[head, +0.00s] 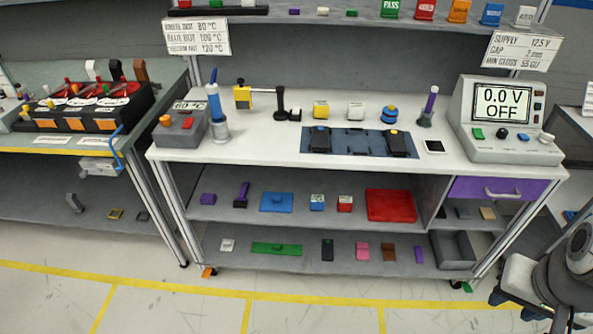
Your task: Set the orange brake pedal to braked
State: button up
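The orange brake pedal (208,271) is a small tab low at the left end of the white bench, near the floor by a dark caster. It looks slightly tilted, but it is too small to tell which position it is in. A similar green pedal (467,287) sits low at the bench's right end.
The white bench (260,150) has two lower shelves of small parts and a purple drawer (493,188). A second bench (60,145) stands close on the left. The floor (300,318) in front, marked with yellow lines, is clear.

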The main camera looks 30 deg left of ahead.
aim_at(206, 273)
jog(key=u, duration=2.2)
jog(key=k, duration=0.65)
jog(key=u, duration=0.45)
jog(key=i, duration=1.7)
jog(key=z, duration=0.5)
